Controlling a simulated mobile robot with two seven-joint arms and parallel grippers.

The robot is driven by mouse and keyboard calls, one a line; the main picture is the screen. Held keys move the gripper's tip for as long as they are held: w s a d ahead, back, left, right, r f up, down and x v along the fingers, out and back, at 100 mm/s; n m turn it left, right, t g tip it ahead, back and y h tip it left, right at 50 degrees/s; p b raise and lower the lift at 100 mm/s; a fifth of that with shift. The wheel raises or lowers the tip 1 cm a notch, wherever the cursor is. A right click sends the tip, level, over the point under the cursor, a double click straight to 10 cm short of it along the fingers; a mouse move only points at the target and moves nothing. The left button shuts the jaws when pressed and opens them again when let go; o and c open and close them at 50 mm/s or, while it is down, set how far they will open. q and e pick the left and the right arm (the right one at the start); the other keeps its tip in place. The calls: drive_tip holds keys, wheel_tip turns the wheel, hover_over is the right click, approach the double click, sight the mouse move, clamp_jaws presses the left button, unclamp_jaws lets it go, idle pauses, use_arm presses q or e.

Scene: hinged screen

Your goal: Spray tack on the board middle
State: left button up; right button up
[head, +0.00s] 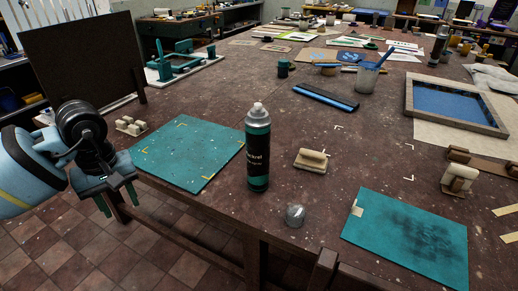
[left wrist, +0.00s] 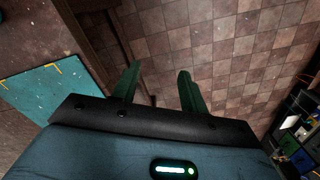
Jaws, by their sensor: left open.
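A teal spray can (head: 258,148) with a grey nozzle and a black label stands upright near the table's front edge. A clear cap (head: 295,214) lies in front of it. A flat teal board (head: 188,150) with yellow corner marks lies left of the can; part of it shows in the left wrist view (left wrist: 48,92). A second teal board (head: 408,238) with a dark speckled patch lies at the front right. My left gripper (head: 118,203) is open and empty, beyond the table edge left of the marked board, over the floor (left wrist: 158,85). My right gripper is out of view.
A wooden-handled block (head: 311,161) lies right of the can. A dark upright panel (head: 82,60) stands at the left, with small cream blocks (head: 130,126) near it. A blue squeegee (head: 326,96) and a framed screen (head: 456,106) lie further back.

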use_arm(q)
clamp_jaws()
idle(1.3)
